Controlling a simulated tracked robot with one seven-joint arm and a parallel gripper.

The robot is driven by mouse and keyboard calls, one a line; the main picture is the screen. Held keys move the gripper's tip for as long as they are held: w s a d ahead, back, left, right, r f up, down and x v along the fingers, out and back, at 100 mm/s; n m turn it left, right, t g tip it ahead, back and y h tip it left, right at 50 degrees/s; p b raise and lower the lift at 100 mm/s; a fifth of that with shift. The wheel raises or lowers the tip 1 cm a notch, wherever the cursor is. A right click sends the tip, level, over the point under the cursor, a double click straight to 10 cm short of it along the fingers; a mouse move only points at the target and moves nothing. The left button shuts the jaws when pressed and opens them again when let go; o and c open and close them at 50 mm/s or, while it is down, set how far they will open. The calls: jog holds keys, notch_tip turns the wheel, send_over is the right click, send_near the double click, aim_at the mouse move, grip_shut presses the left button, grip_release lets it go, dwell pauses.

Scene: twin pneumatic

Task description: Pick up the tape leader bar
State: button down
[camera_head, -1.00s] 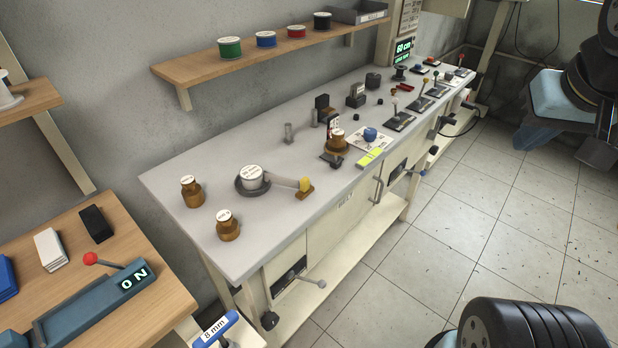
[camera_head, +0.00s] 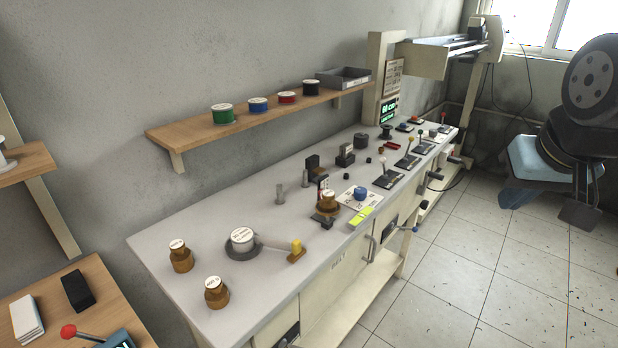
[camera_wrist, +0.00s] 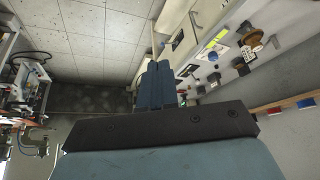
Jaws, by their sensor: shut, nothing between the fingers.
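What looks like the tape leader bar, a small yellow grip on an orange-brown base (camera_head: 296,252), lies near the front edge of the long grey bench (camera_head: 200,225). A pale strip of tape runs from it to a dark round reel with a white labelled hub (camera_head: 242,243). My gripper (camera_wrist: 157,68) shows in the wrist view as two blue fingers, shut together with nothing between them. It is apart from the bench. I cannot make out the leader bar in the wrist view. In the head view my arm is at the right, away from the bar.
Two brown labelled weights (camera_head: 180,257) (camera_head: 216,293) stand left of the bar. Another brown weight (camera_head: 328,203) stands further right on the bench, with levers beyond. A wooden shelf (camera_head: 190,137) with coloured spools hangs above. The tiled floor (camera_head: 460,250) before the bench is clear.

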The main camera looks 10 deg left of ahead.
jog(key=c, duration=1.9)
grip_release()
jog(key=o, duration=0.3)
jog(key=shift+w+a, duration=0.25)
jog(key=o, duration=0.6)
jog(key=w+a+m+g+y, duration=0.1)
jog(key=w+a, duration=0.5)
jog(key=shift+w+a+f+m+g, duration=0.25)
jog(key=shift+a+m+g, duration=0.1)
jog(key=shift+m+g, duration=0.05)
jog(key=m+g+h, duration=0.2)
jog(key=m, duration=0.2)
send_over(296, 241)
jog(key=s, duration=0.1)
notch_tip(296, 241, down, 11)
jog(key=f, duration=0.8)
jog(key=shift+w, duration=0.35)
jog(key=shift+w+f, duration=0.2)
jog(key=shift+f, duration=2.5)
